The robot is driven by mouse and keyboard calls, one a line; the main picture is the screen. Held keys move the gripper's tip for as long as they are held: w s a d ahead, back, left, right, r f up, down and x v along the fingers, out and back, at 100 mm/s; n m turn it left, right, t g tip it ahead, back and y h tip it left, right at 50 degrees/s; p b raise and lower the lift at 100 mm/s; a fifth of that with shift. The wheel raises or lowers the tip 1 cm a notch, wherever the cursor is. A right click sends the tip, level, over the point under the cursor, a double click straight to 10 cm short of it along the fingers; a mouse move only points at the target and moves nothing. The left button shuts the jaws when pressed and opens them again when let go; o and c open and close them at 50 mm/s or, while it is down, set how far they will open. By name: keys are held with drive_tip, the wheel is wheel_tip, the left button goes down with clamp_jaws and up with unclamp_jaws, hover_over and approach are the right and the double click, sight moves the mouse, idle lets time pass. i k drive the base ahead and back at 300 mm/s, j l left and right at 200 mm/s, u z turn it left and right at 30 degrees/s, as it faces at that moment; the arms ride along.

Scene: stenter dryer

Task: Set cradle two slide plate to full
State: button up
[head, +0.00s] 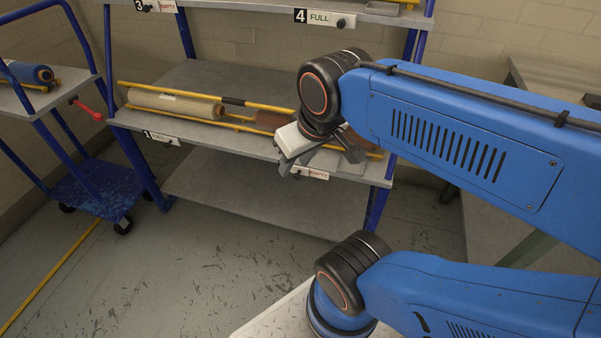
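The cradle two slide plate (312,173) is a small white plate on the front edge of the middle shelf, at its right part. Its visible red lettering appears to read EMPTY. My gripper (318,160) has a white body and dark fingers, and is just above and in front of this plate. The fingers appear spread apart with nothing between them. I cannot tell whether any finger touches the plate or shelf. Cradle two (270,119), with yellow rails, is partly hidden behind my gripper.
Cradle one holds a tan roll (175,102), and its plate (163,138) reads FULL. Plate three (160,6) reads EMPTY and plate four (324,18) FULL on the upper shelf. A blue cart (95,190) stands left. The lower shelf (250,195) is bare.

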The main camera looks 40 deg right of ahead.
sight(298, 171)
drive_tip(key=k+l, duration=0.7)
drive_tip(key=k, duration=0.1)
